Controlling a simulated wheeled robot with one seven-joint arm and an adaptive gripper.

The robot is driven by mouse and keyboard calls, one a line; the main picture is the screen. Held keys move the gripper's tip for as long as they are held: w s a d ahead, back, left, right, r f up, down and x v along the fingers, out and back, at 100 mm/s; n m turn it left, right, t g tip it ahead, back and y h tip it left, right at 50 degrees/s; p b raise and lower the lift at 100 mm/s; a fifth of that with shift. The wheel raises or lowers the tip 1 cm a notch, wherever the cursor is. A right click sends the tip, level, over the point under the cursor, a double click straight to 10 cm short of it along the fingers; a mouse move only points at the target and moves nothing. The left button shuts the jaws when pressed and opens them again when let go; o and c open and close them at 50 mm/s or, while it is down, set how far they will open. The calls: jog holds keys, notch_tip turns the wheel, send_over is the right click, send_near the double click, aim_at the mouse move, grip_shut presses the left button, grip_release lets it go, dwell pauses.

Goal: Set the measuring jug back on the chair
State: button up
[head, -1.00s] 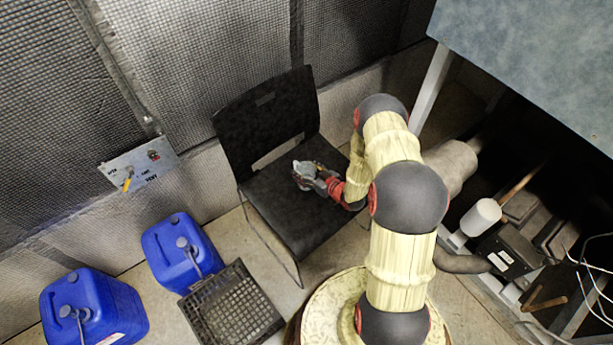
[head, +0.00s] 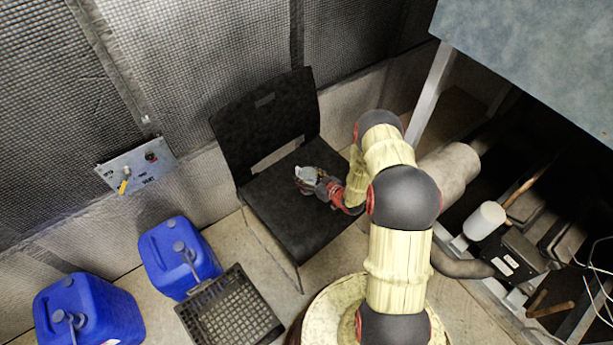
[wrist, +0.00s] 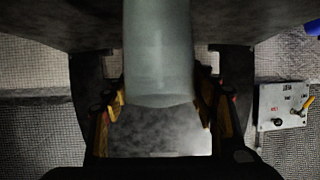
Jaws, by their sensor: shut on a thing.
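The measuring jug (head: 307,174) is a small pale, greyish vessel in my gripper (head: 316,181), over the seat of the black chair (head: 290,215). In the wrist view the jug (wrist: 158,55) is a translucent pale cylinder between the two fingers of my gripper (wrist: 160,112), which are shut on it. The dark chair seat (wrist: 60,25) shows behind the jug in the wrist view. I cannot tell whether the jug's base touches the seat.
Two blue canisters (head: 180,257) and a black crate (head: 230,308) stand on the floor left of the chair. A valve panel (head: 137,167) is on the mesh wall. A grey table (head: 530,60) and pipework with a white cylinder (head: 484,220) are at the right.

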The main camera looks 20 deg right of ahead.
jog(key=o, duration=1.3)
jog(key=shift+f, duration=0.1)
jog(key=shift+o, duration=0.2)
